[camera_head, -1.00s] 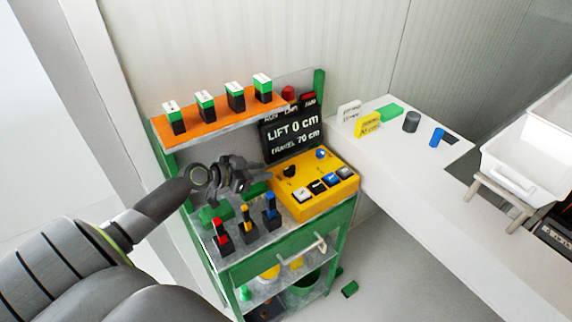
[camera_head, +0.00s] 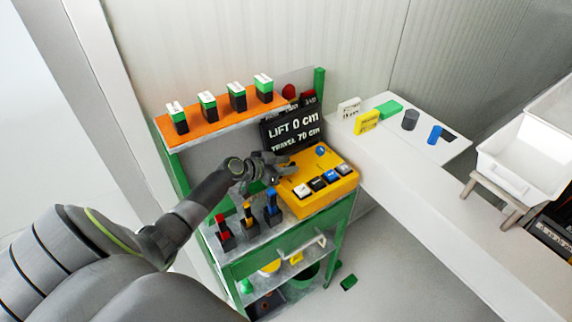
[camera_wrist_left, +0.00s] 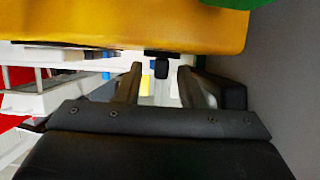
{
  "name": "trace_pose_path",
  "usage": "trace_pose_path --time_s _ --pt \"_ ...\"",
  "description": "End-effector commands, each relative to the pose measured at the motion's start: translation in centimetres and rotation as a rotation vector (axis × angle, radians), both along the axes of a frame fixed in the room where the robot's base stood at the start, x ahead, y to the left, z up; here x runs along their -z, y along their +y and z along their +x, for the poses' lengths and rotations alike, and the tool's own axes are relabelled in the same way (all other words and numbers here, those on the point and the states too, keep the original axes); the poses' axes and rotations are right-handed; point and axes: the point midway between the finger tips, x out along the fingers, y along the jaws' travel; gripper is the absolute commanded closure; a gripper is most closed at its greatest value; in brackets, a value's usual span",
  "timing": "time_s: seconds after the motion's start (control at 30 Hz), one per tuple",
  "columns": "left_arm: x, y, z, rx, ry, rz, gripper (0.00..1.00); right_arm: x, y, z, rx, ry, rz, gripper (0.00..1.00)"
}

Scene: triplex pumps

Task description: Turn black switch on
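A yellow control box (camera_head: 312,206) sits on the cart's top and carries a blue knob (camera_head: 320,150) and a row of push buttons, one of them black (camera_head: 317,186). In the head view my left gripper (camera_head: 284,170) is at the box's left part and hides the black switch there. The left wrist view shows the yellow box (camera_wrist_left: 130,27) across the top and the small black switch (camera_wrist_left: 162,68) in line with the gap between the fingers. The left gripper (camera_wrist_left: 160,80) is open; contact with the switch cannot be told. My right gripper is not in view.
Red, yellow and blue-topped levers (camera_head: 248,218) stand just below my left arm. An orange shelf (camera_head: 205,127) with several green-black switches is behind it. A black display (camera_head: 290,131) stands behind the box. A white counter (camera_head: 400,160) extends right.

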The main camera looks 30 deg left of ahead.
Motion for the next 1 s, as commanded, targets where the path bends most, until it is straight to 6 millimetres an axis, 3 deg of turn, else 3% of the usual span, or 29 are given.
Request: trace_pose_path --time_s 0.07,0.33,0.57,1.0 --pt "0.0 0.0 0.0 0.000 0.000 0.000 0.67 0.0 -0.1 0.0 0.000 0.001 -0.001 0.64" --pt "0.0 0.0 0.0 0.000 0.000 0.000 1.00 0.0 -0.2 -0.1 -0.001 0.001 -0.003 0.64" --pt "-0.2 -0.1 -0.1 -0.021 0.003 -0.002 1.00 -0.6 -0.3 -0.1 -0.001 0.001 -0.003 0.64" --pt "-0.3 -0.3 -0.2 -0.248 0.004 -0.002 1.00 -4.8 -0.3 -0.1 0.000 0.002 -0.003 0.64"
